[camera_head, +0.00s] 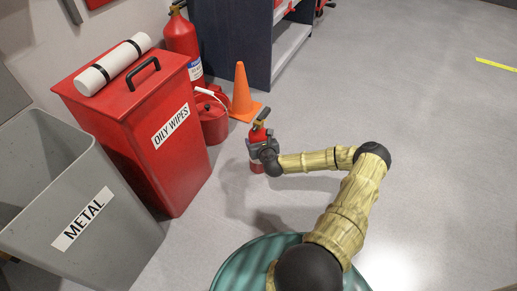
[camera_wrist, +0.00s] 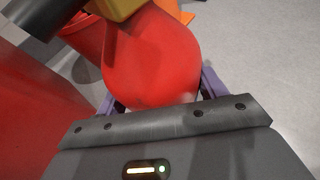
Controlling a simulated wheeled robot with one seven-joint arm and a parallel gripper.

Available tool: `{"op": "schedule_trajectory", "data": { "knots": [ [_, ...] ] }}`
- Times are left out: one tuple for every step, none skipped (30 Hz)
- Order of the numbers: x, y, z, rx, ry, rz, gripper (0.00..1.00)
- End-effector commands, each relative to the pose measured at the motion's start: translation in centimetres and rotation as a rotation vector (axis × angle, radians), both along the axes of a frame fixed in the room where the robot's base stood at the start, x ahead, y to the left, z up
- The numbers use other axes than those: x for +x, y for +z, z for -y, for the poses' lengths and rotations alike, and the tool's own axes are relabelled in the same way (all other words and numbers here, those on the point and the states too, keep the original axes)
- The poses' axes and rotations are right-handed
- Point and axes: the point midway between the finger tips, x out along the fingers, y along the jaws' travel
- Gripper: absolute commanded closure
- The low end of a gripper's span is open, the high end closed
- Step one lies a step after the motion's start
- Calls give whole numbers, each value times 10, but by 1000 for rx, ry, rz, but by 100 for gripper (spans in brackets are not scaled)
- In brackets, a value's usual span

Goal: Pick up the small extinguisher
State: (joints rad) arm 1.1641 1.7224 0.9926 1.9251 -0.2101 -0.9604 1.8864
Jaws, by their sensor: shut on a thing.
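The small extinguisher (camera_head: 257,134) is red with a dark and yellow top, and stands upright in the head view to the right of the red bin. My gripper (camera_head: 262,150) is shut on its body from the right side. In the wrist view the red extinguisher body (camera_wrist: 150,60) fills the middle, between the purple fingers of my gripper (camera_wrist: 160,95). Its yellow and black top parts show at the upper edge. I cannot tell whether its base touches the floor.
A red oily wipes bin (camera_head: 125,110) and a grey metal bin (camera_head: 45,165) stand at the left. A larger extinguisher (camera_head: 182,40), a red can (camera_head: 212,120) and an orange cone (camera_head: 242,95) are close behind. A dark shelf (camera_head: 232,40) stands beyond. The floor at right is clear.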

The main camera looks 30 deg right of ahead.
Motion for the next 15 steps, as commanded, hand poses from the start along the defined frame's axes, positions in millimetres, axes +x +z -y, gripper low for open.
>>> {"op": "schedule_trajectory", "data": {
  "knots": [
    [1, 4, 0, -3, 1, 8, 100],
    [1, 4, 0, -3, 1, 8, 100],
    [1, 4, 0, -3, 1, 8, 100],
    [1, 4, 0, -3, 1, 7, 100],
    [1, 4, 0, -3, 1, 7, 100],
    [1, 4, 0, -3, 1, 7, 100],
    [1, 4, 0, -3, 1, 7, 100],
    [1, 4, 0, -3, 1, 7, 100],
    [1, 5, 0, -2, 0, 7, 100],
    [1, 6, 0, -2, 0, 7, 100],
    [1, 8, 0, -2, 0, 7, 100],
    [1, 10, 0, -3, 1, 7, 100],
    [1, 12, 0, -3, 1, 7, 100],
    [1, 15, 0, -3, 1, 8, 100],
    [1, 19, 0, -3, 1, 8, 100]
  ]
}}
